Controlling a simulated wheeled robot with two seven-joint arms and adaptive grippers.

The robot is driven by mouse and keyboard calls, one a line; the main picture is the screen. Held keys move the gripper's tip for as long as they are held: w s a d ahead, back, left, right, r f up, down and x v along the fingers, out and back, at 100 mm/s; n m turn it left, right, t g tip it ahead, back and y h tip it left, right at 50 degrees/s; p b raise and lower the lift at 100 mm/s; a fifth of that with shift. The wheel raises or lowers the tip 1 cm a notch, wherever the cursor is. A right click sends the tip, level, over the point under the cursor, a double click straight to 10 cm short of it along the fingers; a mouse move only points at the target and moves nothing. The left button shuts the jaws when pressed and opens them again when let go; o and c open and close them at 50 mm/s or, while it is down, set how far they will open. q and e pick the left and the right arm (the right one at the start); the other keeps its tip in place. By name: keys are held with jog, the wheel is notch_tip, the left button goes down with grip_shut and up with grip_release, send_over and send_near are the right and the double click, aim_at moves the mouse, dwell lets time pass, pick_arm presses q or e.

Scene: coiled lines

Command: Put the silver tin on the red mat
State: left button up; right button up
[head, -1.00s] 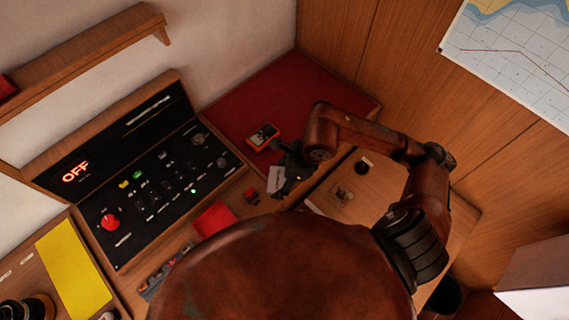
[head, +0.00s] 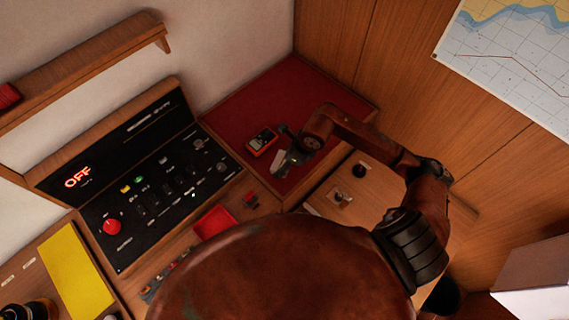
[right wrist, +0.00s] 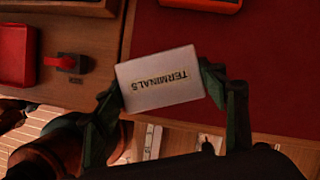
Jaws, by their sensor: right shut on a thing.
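The silver tin (right wrist: 160,80), a pale flat box lettered "TERMINALS", is between the fingers of my right gripper (right wrist: 162,88). In the head view the tin (head: 279,161) is small and partly covered by the gripper (head: 288,152), near the front edge of the red mat. The red mat (head: 290,90) lies in the back corner of the desk; it fills the right side of the right wrist view (right wrist: 275,60). The tin appears above the mat's edge; its height is unclear. My left gripper is out of view.
An orange handheld device (head: 262,140) lies on the mat left of the gripper. A black control panel (head: 150,185) stands to the left. A small red tray (head: 214,221) and a red switch (head: 251,198) are in front. The mat's back part is clear.

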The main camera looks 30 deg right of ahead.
aim_at(284, 161)
jog(key=shift+w+d+f, duration=0.3)
jog(key=shift+w+f, duration=0.1)
jog(key=shift+f, duration=0.2)
jog(key=shift+w+d+f, duration=0.25)
jog(key=shift+w+f, duration=0.15)
jog(key=shift+f, duration=0.2)
notch_tip(284, 161, down, 2)
jog(key=shift+f+p, duration=0.15)
jog(key=shift+p, duration=0.35)
jog(key=shift+f, duration=0.3)
jog(key=o, duration=1.3)
jog(key=shift+f, duration=0.1)
jog(key=b+v, duration=0.1)
jog(key=v, duration=1.1)
